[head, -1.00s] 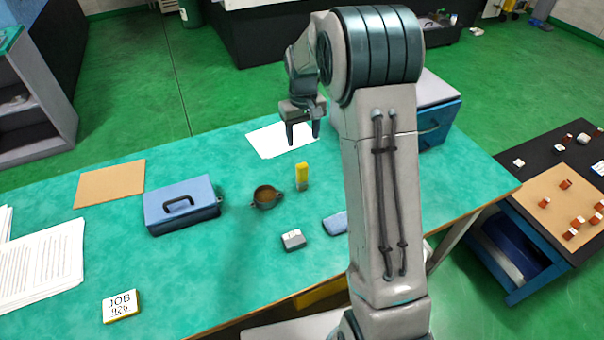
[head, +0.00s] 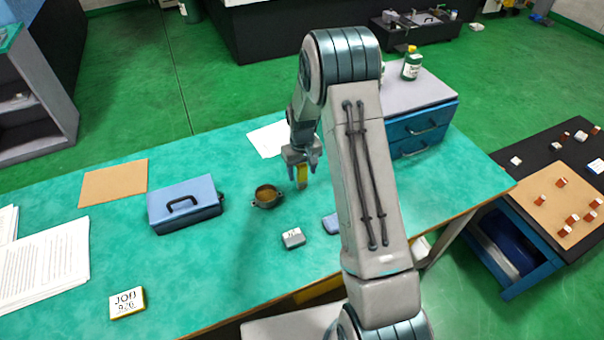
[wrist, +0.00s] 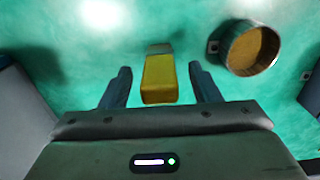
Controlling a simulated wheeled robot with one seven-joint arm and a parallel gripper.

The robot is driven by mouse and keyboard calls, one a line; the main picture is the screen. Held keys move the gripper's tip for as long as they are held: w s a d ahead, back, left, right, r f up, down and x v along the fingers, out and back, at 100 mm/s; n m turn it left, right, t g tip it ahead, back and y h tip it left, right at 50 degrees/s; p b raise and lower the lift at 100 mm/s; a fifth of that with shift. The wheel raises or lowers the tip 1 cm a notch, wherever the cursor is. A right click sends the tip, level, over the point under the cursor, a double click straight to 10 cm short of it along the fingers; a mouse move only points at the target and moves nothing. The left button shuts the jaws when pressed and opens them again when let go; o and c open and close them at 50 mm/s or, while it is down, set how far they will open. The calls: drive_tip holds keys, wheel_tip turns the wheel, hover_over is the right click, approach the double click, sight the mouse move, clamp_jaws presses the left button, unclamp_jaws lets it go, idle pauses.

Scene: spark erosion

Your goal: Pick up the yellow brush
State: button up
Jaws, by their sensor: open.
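The yellow brush (head: 301,176) stands on the green table, to the right of the small round pot, and is partly hidden by my gripper in the head view. In the wrist view the brush (wrist: 159,80) shows a yellow body with a grey far end. My gripper (head: 302,167) is above the brush, pointing down. In the wrist view my gripper (wrist: 160,88) is open, with one finger on each side of the brush and a visible gap on both sides. Whether the fingers reach down to its height is hard to tell.
The round pot (head: 268,203) with brown contents is close to the brush; it also shows in the wrist view (wrist: 228,52). A blue box (head: 184,222) with a handle, a small grey block (head: 293,237) and a blue drawer cabinet (head: 400,104) stand around. Green table is clear between them.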

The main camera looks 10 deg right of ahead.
drive_tip(key=shift+f, duration=0.15)
drive_tip(key=c, duration=1.1)
drive_tip(key=shift+o, duration=0.2)
drive_tip(key=shift+r+b, duration=0.3)
drive_tip(key=shift+r, duration=0.35)
wheel_tip(320, 180, up, 3)
drive_tip(key=shift+w+f+b, duration=0.1)
drive_tip(key=shift+f+b, duration=0.1)
drive_tip(key=shift+b, duration=0.25)
drive_tip(key=s+d+r+b, duration=0.2)
drive_tip(key=s+d+r, duration=0.5)
drive_tip(key=d, duration=0.2)
drive_tip(key=shift+s, duration=0.4)
